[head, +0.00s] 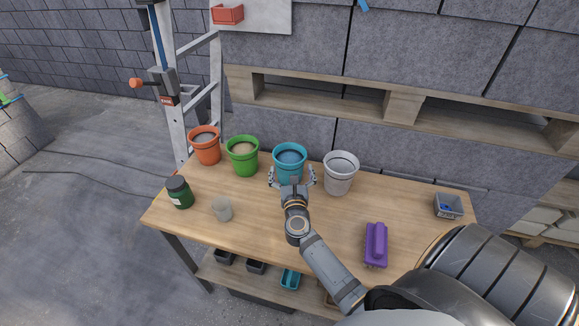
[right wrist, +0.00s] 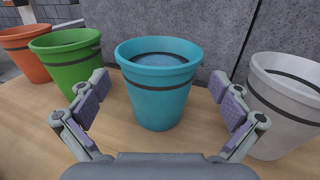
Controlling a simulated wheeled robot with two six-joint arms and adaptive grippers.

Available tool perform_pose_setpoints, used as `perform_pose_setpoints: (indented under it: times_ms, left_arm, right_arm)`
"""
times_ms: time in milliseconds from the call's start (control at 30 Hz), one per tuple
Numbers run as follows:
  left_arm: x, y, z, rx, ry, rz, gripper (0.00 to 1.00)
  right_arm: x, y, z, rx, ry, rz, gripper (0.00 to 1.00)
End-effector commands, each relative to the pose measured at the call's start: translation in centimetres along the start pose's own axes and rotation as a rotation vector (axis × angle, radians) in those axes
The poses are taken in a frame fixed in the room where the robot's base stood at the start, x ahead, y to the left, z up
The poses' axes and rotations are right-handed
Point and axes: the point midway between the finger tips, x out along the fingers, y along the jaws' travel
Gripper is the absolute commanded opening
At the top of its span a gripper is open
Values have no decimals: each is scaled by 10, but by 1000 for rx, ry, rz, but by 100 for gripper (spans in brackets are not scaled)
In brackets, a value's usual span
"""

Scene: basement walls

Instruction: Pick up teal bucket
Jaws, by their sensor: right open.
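The teal bucket (head: 290,158) stands upright on the wooden table, between the green bucket and the white bucket. It has a dark band below its rim and something bluish inside. My right gripper (head: 292,178) is open in front of it, with its fingers spread to either side of the bucket's near side. In the right wrist view the teal bucket (right wrist: 158,88) stands centred beyond the open fingers of the right gripper (right wrist: 160,104), and I see no contact. My left gripper is not in view.
A green bucket (head: 243,158) and an orange bucket (head: 205,148) stand to the left, a white bucket (head: 340,175) close on the right. A dark green jar (head: 179,193), a grey cup (head: 222,209), a purple tool (head: 376,245) and a small grey bin (head: 448,206) are also on the wooden table (head: 270,235).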

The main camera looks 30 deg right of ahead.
Motion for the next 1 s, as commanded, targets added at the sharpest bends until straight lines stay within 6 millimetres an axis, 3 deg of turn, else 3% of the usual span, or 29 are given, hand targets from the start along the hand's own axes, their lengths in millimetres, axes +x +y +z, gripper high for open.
perform_pose_setpoints:
  times_ms: [233,367,533,800,1000]
  left_arm:
    - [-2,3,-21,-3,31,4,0]
    - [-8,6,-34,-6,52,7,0]
    - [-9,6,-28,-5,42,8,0]
    - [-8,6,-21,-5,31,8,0]
    - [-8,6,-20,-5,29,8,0]
  right_arm:
    - [13,0,0,-1,0,0,100]
    - [34,1,2,-3,-1,0,100]
    - [59,1,0,-3,-1,0,100]
    - [63,1,-1,-2,1,0,100]
    - [62,1,-1,-2,1,0,73]
